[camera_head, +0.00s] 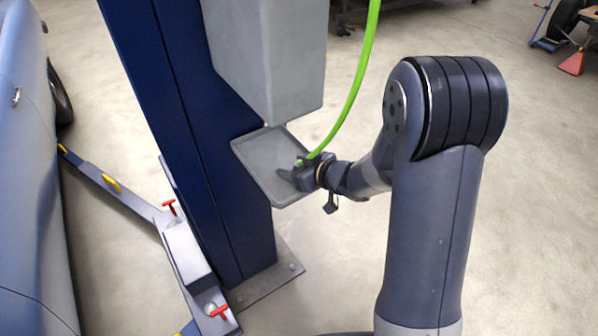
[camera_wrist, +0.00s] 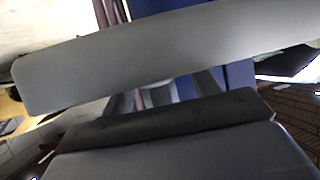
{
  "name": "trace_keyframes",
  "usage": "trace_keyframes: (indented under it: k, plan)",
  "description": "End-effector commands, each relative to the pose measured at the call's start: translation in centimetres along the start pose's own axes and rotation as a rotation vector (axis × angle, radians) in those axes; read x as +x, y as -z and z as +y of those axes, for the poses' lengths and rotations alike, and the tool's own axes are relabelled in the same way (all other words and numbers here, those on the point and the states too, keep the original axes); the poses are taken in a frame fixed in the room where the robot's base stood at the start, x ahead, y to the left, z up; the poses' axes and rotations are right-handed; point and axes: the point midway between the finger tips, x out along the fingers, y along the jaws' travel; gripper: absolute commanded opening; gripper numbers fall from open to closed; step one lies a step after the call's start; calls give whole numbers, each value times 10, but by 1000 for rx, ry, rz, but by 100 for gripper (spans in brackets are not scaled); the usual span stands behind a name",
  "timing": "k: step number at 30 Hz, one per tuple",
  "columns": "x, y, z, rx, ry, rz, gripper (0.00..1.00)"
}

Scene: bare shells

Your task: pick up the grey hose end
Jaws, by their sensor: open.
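A green hose (camera_head: 358,85) hangs down from the top of the head view and reaches the tray's right side at my gripper. A dark grey piece (camera_head: 286,175) there sticks out leftward over the tray. It may be the grey hose end or part of my gripper; I cannot tell which. My gripper (camera_head: 300,176) is open, at the tray's right edge and close beside the hose's lower end. In the wrist view a broad light grey bar (camera_wrist: 160,55) crosses close to the camera and partly hides the area between the fingers. I cannot tell what it is.
A grey tray (camera_head: 255,158) juts from a blue column (camera_head: 190,130), below a large grey box (camera_head: 268,55). A lift arm with red handles (camera_head: 185,250) lies left of the column, beside a blue-grey car (camera_head: 30,170). Floor on the right is mostly clear.

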Motion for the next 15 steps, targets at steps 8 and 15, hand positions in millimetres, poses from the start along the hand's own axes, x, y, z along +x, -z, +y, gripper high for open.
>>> trace_keyframes:
  k: [8, 15]
  plan:
    - [3, 0, 0, 0, -1, 0, 57]
    - [3, 0, 0, 0, -1, 0, 38]
